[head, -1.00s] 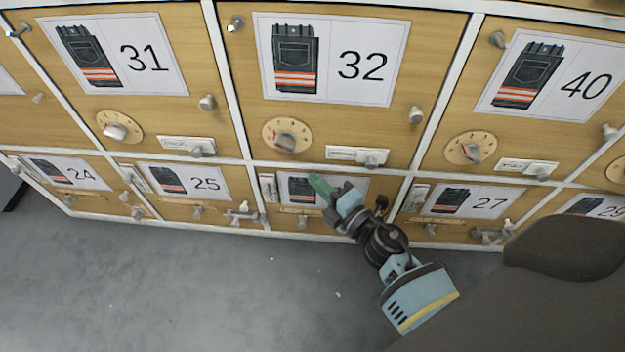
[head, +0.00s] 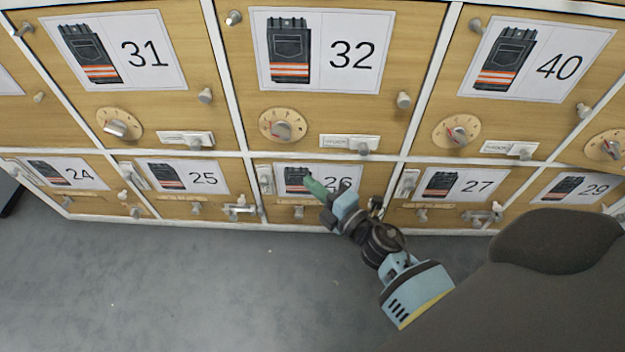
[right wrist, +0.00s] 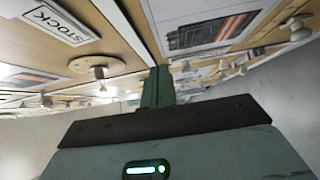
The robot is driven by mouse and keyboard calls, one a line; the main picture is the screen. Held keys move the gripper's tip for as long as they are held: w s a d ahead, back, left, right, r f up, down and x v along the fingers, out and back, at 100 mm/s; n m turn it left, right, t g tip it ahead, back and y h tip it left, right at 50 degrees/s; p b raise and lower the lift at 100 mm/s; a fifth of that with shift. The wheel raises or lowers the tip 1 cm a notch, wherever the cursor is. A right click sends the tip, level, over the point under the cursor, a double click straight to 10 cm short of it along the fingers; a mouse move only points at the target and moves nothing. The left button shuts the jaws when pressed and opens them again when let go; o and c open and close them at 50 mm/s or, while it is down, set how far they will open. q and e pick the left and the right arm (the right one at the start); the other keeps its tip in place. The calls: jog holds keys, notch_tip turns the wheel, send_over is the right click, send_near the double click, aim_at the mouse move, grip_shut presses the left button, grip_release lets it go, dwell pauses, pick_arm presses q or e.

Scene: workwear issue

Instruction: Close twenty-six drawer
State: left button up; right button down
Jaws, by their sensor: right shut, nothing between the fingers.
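The drawer marked 26 (head: 275,205) is in the bottom row in the head view, between drawers 25 and 27. Its card shows trousers with orange stripes, and its front looks about level with its neighbours; I cannot tell whether a small gap remains. My right gripper (head: 313,185) is shut and empty, its green fingers in front of the card, partly covering it. I cannot tell whether the fingertips touch the front. The shut fingers also show in the right wrist view (right wrist: 157,87), beside a card with striped clothing (right wrist: 215,30). My left gripper is not in view.
Door 32 (head: 390,130) with its dial is above. Drawers 25 (head: 225,205) and 27 (head: 400,215) flank it, with protruding knobs and latches. The grey floor (head: 180,290) in front is clear. A label reading STOCK (right wrist: 62,22) shows in the right wrist view.

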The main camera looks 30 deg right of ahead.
jog(key=s+d+p, duration=0.1)
jog(key=s+p, duration=0.1)
jog(key=s, duration=0.7)
jog(key=shift+s+d, duration=0.4)
